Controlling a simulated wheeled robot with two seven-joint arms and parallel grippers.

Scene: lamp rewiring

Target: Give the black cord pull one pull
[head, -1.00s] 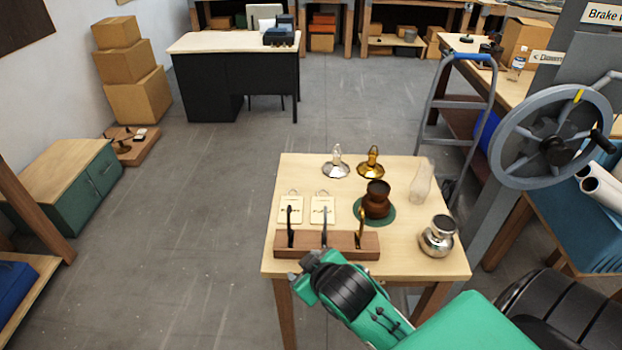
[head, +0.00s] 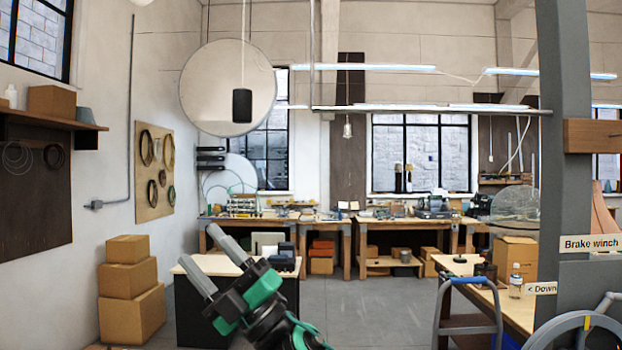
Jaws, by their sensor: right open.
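The black cord pull (head: 242,105) is a dark cylinder hanging upright on a thin cord in the upper left of the head view, in front of a large round pale disc (head: 205,88). My right gripper (head: 207,252) is raised at the lower left of centre. Its two grey fingers are apart, point up and left, and hold nothing. It is below the pull in the picture and does not touch it. My left gripper is not in view.
A smaller pale pull or bulb (head: 347,130) hangs near the centre. A dark desk (head: 190,310) stands behind my gripper, with stacked boxes (head: 130,290) to its left. A grey post (head: 562,200) with signs stands at the right.

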